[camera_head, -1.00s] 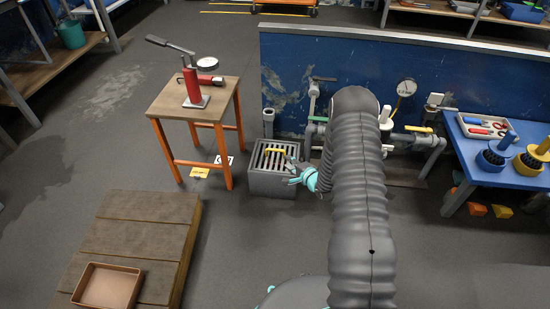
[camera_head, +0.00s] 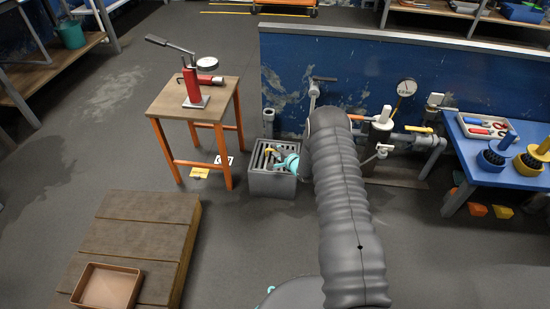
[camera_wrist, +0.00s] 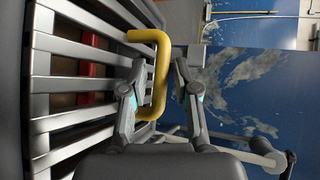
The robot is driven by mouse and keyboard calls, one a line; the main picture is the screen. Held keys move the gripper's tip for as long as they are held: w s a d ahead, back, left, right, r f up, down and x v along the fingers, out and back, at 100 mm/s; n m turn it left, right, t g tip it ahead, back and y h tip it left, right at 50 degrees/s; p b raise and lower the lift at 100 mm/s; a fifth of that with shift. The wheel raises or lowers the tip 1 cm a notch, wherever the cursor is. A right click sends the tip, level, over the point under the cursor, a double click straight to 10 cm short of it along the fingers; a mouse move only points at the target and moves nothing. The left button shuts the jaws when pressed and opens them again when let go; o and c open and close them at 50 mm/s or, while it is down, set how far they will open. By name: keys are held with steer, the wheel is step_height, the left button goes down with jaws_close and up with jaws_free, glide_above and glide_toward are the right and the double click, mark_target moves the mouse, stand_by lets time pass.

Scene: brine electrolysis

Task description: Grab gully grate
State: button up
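The gully grate (camera_head: 258,158) is a grey slatted cover on top of a square grey gully box (camera_head: 271,184) on the floor. In the wrist view its metal bars (camera_wrist: 75,83) fill the left side. A yellow bracket handle (camera_wrist: 159,60) stands out from the bars. My gripper (camera_wrist: 160,73) is open, with one finger on each side of the handle's outer bar. I see gaps beside the handle, so the fingers do not appear closed on it. In the head view my gripper (camera_head: 279,157) is low over the grate and hides part of it.
A wooden-topped orange table (camera_head: 213,97) with a red hand pump (camera_head: 192,88) stands left of the gully. Pipes and valves (camera_head: 400,138) run along the blue wall at right. A blue table (camera_head: 500,175) is farther right. A short grey pipe (camera_head: 268,118) stands behind the box.

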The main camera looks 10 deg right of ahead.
steer(key=shift+w+a+f, duration=0.15)
steer(key=shift+w+a, duration=0.05)
steer(key=shift+w, duration=0.25)
jaws_close()
